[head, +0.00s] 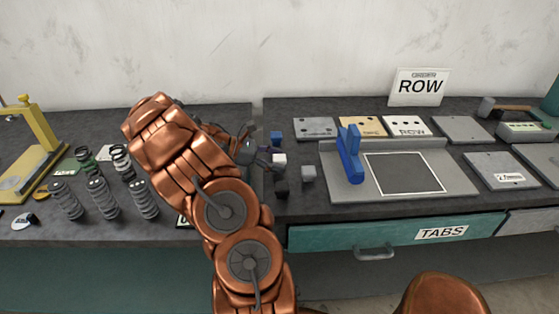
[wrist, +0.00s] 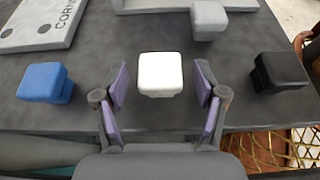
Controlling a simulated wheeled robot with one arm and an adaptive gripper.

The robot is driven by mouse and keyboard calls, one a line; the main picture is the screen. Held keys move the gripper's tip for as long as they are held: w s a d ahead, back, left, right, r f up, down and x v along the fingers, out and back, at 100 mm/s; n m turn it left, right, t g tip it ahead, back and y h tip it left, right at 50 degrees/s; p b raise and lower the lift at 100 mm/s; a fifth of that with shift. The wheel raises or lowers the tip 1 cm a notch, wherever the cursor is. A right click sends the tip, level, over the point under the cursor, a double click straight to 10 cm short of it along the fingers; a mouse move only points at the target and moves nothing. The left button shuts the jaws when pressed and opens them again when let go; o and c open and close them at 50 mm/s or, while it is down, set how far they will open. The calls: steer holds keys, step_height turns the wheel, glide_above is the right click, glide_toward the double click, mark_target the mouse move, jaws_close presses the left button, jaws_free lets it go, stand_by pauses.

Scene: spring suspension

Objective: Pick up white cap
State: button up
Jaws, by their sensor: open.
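The white cap (wrist: 160,73) is a small rounded square block on the dark worktop. In the wrist view it stands centred between and just beyond my open fingers. My gripper (wrist: 161,98) is open and empty, with a purple-padded finger on each side and a clear gap to the cap. In the head view the white cap (head: 279,160) shows beside my gripper (head: 262,158), whose fingers are partly hidden by my arm. I cannot tell the exact height of the fingers over the worktop.
A blue cap (wrist: 45,82) stands to the left, a black cap (wrist: 279,72) to the right and a grey cap (wrist: 208,20) behind. A grey tray (head: 455,187) with a blue upright lies to the right. Several springs (head: 104,198) stand on the left bench.

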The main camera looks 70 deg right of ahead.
steer(key=shift+s+d+f, duration=0.1)
steer(key=shift+s, duration=0.1)
steer(key=shift+c, duration=0.4)
steer(key=c, duration=1.2)
